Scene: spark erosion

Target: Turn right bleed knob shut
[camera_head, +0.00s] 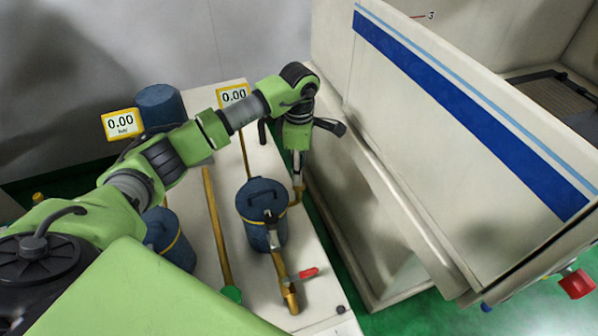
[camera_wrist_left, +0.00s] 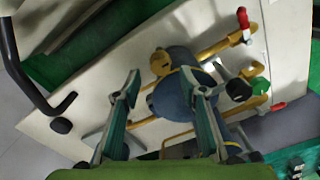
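My left arm reaches in from the left in the head view. Its gripper (camera_head: 298,172) points down beside the right blue filter canister (camera_head: 262,198). In the left wrist view its two fingers (camera_wrist_left: 163,112) stand apart with nothing held; the canister (camera_wrist_left: 180,82) shows beyond and between them. A brass knob-like part (camera_wrist_left: 160,62) sits at the canister's side in that view, apart from the fingers. A black knob (camera_wrist_left: 238,90) lies right of the canister; a black knob (camera_head: 271,216) also shows in the head view. I cannot tell which is the bleed knob. My right gripper is out of view.
A red lever (camera_head: 308,272) and green knob (camera_head: 231,293) sit on brass pipes nearby. Gauges reading 0.00 (camera_head: 234,95) (camera_head: 123,123) stand behind. Another blue canister (camera_head: 168,240) is left. The white machine wall (camera_head: 375,200) stands close on the right.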

